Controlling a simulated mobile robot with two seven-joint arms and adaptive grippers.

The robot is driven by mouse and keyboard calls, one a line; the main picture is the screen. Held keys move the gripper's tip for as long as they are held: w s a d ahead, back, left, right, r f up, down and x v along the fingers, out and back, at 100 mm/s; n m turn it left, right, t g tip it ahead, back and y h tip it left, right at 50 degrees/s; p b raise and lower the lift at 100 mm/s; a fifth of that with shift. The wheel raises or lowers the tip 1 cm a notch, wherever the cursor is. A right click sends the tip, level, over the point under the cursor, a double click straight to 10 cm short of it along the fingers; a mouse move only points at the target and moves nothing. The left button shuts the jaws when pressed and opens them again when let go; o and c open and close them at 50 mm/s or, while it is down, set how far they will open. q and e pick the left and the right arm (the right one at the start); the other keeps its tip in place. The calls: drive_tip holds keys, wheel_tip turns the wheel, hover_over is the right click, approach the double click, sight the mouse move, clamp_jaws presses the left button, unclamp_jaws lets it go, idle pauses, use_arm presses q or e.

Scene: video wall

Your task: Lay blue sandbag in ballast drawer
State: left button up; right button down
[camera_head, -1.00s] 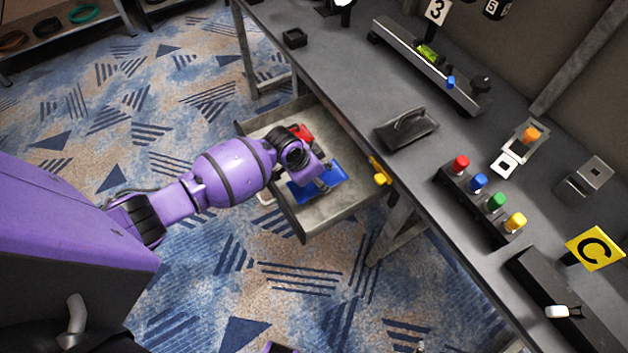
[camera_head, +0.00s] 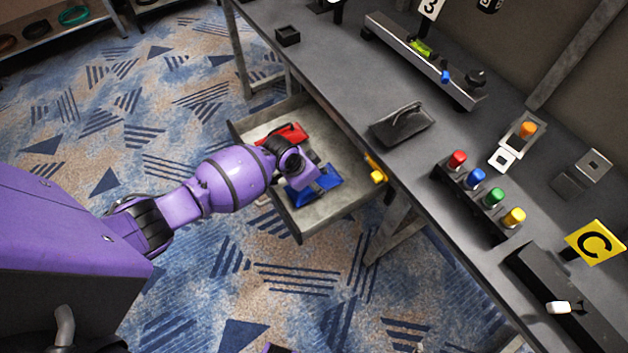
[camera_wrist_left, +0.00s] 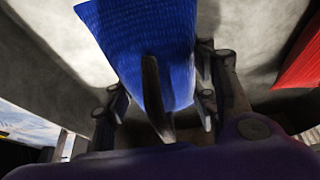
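The blue sandbag (camera_head: 300,196) lies in the open ballast drawer (camera_head: 345,208), towards its near end. In the left wrist view the blue sandbag (camera_wrist_left: 122,45) fills the middle, with a dark upright handle. My left gripper (camera_head: 322,182) is low in the drawer, over the bag. In the left wrist view my left gripper (camera_wrist_left: 160,105) has its fingers spread on both sides of the handle, with gaps showing. Part of the bag is hidden by the wrist. My right gripper is not in view.
A red bag (camera_head: 287,135) lies farther back in the drawer and shows at the right of the wrist view (camera_wrist_left: 302,60). The grey workbench (camera_head: 345,75) overhangs the drawer. A yellow latch-like part (camera_head: 377,175) sits at the drawer's right side. A dark handled block (camera_head: 403,125) stands on the bench.

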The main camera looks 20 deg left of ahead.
use_arm(q)
drive_tip(key=o, duration=0.3)
drive_tip(key=shift+r, duration=0.4)
drive_tip(key=p+v, duration=0.2)
drive_tip(key=v, duration=0.8)
drive_tip(key=shift+s+a+r, duration=0.1)
drive_tip(key=shift+r, duration=0.2)
drive_tip(key=shift+s+a+r, duration=0.1)
drive_tip(key=shift+s+r, duration=0.1)
drive_tip(key=shift+r, duration=0.25)
